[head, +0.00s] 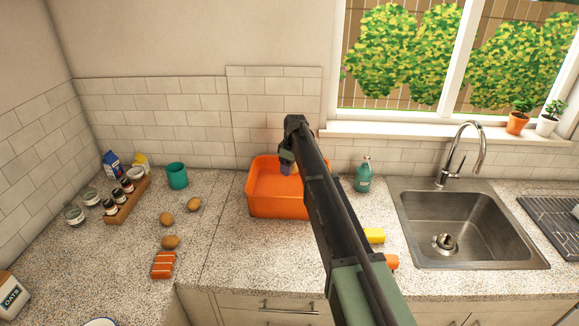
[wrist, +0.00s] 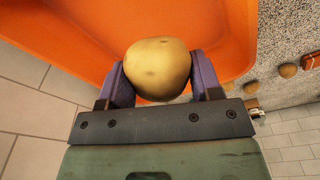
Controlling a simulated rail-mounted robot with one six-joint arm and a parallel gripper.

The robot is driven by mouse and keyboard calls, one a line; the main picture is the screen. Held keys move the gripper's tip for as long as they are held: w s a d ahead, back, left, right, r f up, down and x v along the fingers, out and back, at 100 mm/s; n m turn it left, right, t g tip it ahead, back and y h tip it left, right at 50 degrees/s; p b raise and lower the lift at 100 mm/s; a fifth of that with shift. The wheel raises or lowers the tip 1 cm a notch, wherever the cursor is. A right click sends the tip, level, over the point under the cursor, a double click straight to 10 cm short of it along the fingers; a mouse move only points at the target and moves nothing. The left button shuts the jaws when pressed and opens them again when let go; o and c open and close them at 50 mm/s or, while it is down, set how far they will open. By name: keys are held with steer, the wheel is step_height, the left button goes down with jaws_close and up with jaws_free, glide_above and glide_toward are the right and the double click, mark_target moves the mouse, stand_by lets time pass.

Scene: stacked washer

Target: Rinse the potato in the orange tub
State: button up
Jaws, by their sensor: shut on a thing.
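My gripper (head: 288,169) is at the back right part of the orange tub (head: 262,208) in the head view, pointing down. In the wrist view, the purple fingers of my gripper (wrist: 158,82) are shut on a tan potato (wrist: 157,68), one finger on each side. The orange tub (wrist: 75,40) fills the space behind the potato there. My arm hides the tub's right side in the head view. I cannot tell how deep the potato is in the tub or whether there is water.
Brown potatoes (head: 170,241) lie on the counter left of the tub, by a teal cup (head: 177,176) and an orange striped item (head: 163,264). A spice rack (head: 127,201) stands farther left. A green soap bottle (head: 363,175) and the sink (head: 465,225) are to the right.

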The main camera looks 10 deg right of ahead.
stand_by(0.3)
step_height(320, 180, up, 4)
steer(key=p, duration=0.4)
steer(key=shift+r, duration=0.2)
steer(key=shift+f, duration=0.2)
steer(key=shift+f, duration=0.1)
